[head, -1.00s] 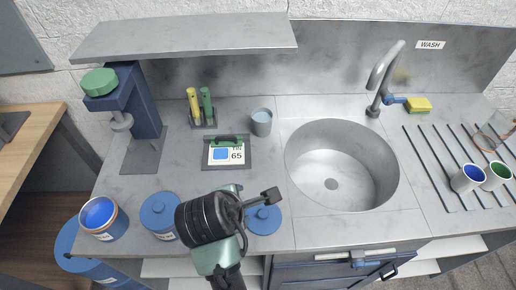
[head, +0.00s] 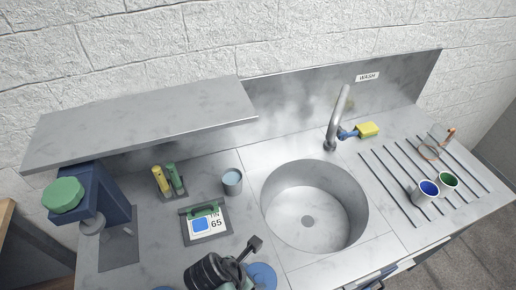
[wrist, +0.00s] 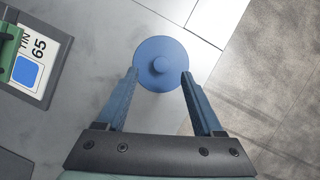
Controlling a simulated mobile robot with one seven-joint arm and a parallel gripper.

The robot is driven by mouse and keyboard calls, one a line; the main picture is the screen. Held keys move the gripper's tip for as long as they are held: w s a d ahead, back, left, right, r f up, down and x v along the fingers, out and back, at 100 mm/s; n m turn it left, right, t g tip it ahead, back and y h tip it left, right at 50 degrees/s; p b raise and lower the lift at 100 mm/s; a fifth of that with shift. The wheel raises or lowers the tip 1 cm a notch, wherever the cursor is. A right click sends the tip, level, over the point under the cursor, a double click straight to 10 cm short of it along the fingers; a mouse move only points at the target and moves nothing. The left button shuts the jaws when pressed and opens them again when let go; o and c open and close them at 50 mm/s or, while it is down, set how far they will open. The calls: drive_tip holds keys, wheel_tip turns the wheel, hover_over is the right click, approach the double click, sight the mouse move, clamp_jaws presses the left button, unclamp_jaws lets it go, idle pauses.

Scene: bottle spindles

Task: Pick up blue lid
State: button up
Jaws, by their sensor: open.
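The blue lid is a round disc with a small central knob. In the wrist view the blue lid (wrist: 160,52) lies between and just beyond the two fingertips of my gripper (wrist: 160,75). The fingers are wide open, one on each side of the lid's near edge, with nothing held. I cannot tell their height above it. In the head view the lid (head: 263,277) shows at the bottom edge, partly cut off, just right of my dark wrist and gripper. Whether the lid rests on the counter or on a container is not clear.
A card holder marked 65 (head: 206,224) and a grey cup (head: 232,182) stand behind my gripper. The sink (head: 310,215) is to the right, with a tap (head: 338,115). A blue stand with a green top (head: 63,195) is at left. An overhead shelf (head: 140,120) spans the back left.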

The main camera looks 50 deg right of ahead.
sight(259, 279)
drive_tip(key=shift+p+x, duration=0.45)
drive_tip(key=shift+x, duration=2.25)
drive_tip(key=shift+s+a, duration=0.15)
drive_tip(key=shift+a, duration=0.05)
clamp_jaws()
